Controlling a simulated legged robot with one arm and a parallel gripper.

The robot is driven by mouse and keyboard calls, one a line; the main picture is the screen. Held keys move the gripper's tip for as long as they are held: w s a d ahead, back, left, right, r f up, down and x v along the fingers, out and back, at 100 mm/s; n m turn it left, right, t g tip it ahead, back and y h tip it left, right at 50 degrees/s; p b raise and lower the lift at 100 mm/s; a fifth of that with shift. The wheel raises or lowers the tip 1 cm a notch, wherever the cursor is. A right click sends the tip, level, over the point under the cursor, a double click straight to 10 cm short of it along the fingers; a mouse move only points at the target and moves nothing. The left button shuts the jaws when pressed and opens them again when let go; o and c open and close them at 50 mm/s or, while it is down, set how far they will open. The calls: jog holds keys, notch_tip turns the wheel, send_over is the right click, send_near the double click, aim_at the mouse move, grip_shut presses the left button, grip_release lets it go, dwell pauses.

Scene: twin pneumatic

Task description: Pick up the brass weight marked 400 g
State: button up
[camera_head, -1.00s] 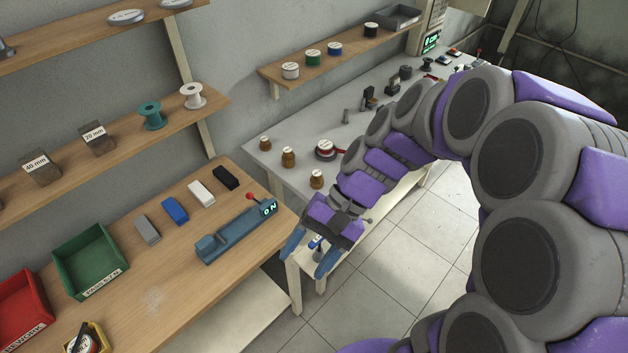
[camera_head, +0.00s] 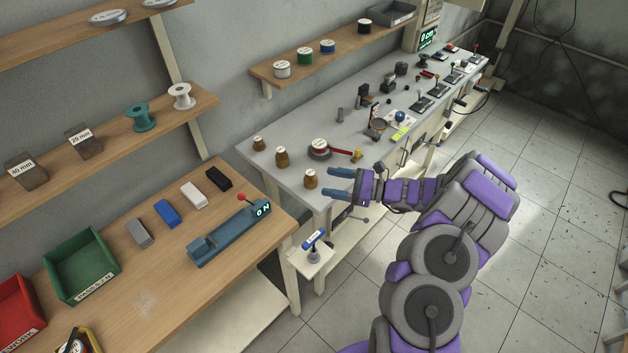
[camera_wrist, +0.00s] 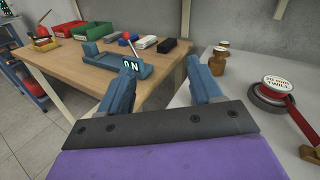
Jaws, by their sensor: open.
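Three brass weights stand upright at the near left end of the grey bench: a small one (camera_head: 259,144), a middle one (camera_head: 282,158) and a front one (camera_head: 310,180). Their markings are too small to read, so I cannot tell which is 400 g. My gripper (camera_head: 328,181) is open and empty, its blue fingers pointing left towards the front weight. In the head view the fingertips appear just right of it. In the wrist view two weights show, a nearer one (camera_wrist: 217,64) and a farther one (camera_wrist: 223,46), right of my right finger.
A red spool reel (camera_head: 319,148) stands behind my gripper on the grey bench (camera_head: 270,172). The wooden bench (camera_head: 165,270) on the left holds a blue ON device (camera_head: 228,237), several small blocks and a green bin (camera_head: 82,265). A small stand (camera_head: 314,255) sits below the bench edge.

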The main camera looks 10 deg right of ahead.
jog(key=w+d+f+m+t+h, duration=0.1)
jog(key=d+f+m+t+h, duration=0.2)
jog(key=d+f, duration=0.35)
jog(key=m+b, duration=0.1)
jog(key=b, duration=0.2)
send_near(307, 173)
jog(key=shift+t+y, duration=0.3)
jog(key=shift+t, duration=0.1)
jog(key=w+a, duration=0.1)
jog(key=w+a+f, duration=0.1)
jog(key=a, duration=0.1)
jog(key=w+a, duration=0.1)
jog(key=shift+w+a+f, duration=0.2)
jog(key=shift+a+f, duration=0.05)
jog(key=shift+f, duration=0.05)
jog(key=w+a, duration=0.1)
jog(key=w+a+b, duration=0.1)
jog(key=w, duration=0.1)
jog(key=shift+w+a+f, duration=0.15)
jog(key=shift+w+f, duration=0.05)
jog(key=shift+f, duration=0.05)
jog(key=shift+w+a, duration=0.2)
jog(key=shift+a, duration=0.45)
jog(key=shift+d, duration=0.2)
jog(key=c, duration=0.6)
grip_shut()
